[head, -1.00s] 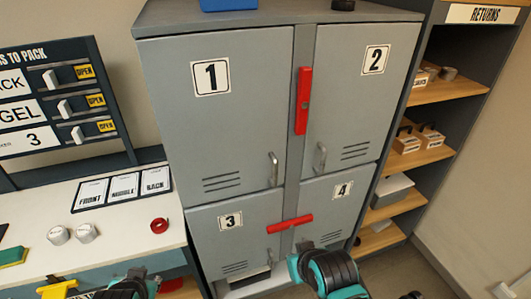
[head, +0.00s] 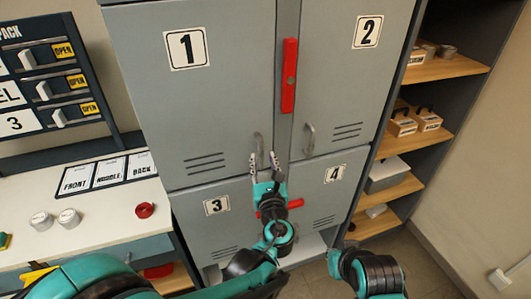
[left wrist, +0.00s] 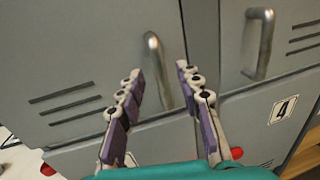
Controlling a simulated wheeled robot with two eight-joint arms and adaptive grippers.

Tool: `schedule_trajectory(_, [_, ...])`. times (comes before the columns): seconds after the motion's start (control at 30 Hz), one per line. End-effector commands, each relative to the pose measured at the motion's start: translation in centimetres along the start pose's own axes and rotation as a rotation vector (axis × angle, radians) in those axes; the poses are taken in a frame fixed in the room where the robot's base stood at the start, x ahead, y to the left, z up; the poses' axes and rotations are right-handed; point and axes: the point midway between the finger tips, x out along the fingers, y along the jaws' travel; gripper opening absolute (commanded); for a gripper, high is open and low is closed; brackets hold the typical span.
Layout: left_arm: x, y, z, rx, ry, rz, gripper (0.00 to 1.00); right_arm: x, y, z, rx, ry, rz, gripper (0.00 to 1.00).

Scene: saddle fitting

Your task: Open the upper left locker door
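The upper left locker door (head: 215,100), marked 1, looks shut, flush with the locker front. Its upright metal handle (head: 257,146) is at the door's lower right; it also shows in the left wrist view (left wrist: 158,72). My left gripper (head: 264,160) is open and empty, just in front of the handle. In the left wrist view the handle appears between the two fingertips; I cannot tell whether they touch it. A red upright bar (head: 289,75) sits on the strip between doors 1 and 2. My right gripper is not in view.
Door 2 (head: 350,70) with its own handle (head: 309,140) is close on the right. A red crossbar (head: 268,207) below is partly hidden by my left gripper. A white worktop (head: 100,215) stands left, an open shelf unit (head: 440,65) right.

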Motion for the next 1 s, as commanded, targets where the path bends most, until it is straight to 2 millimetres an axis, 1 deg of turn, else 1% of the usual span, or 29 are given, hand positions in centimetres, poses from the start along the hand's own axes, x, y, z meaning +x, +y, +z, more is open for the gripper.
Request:
schedule_trajectory(0.03, [1.0, 0.1, -0.2, -0.001, 0.000, 0.005, 0.35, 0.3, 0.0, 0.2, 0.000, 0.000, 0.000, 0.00])
schedule_trajectory(0.1, [2.1, 0.1, -0.2, -0.002, 0.001, 0.003, 0.35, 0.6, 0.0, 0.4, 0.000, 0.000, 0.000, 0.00])
schedule_trajectory(0.2, [3.5, 0.1, -0.2, -0.003, 0.001, 0.003, 0.35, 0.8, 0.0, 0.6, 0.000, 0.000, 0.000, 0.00])
schedule_trajectory(0.3, [4.4, 0.1, -0.1, -0.003, 0.001, 0.003, 0.35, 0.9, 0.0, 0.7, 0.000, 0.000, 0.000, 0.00])
schedule_trajectory(0.43, [4.9, 0.1, -0.1, -0.004, 0.001, 0.002, 0.35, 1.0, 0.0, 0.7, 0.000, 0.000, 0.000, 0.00])
schedule_trajectory(0.63, [4.9, 0.1, 0.0, -0.004, 0.001, 0.002, 0.35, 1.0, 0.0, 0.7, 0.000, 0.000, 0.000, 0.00])
schedule_trajectory(0.67, [4.9, 0.1, 0.0, -0.004, 0.001, 0.002, 0.30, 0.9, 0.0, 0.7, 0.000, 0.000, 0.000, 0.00])
schedule_trajectory(0.7, [4.9, 0.1, 0.0, -0.004, 0.002, 0.002, 0.19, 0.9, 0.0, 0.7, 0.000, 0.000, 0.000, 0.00])
schedule_trajectory(0.77, [4.9, 0.1, 0.0, -0.004, 0.002, 0.002, 0.03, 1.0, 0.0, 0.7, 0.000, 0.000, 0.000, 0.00])
schedule_trajectory(0.8, [4.9, 0.1, 0.0, -0.004, 0.002, 0.002, 0.00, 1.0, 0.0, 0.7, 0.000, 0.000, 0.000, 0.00])
schedule_trajectory(1.0, [4.9, 0.1, 0.0, -0.005, 0.002, 0.001, 0.00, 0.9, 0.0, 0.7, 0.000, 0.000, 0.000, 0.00])
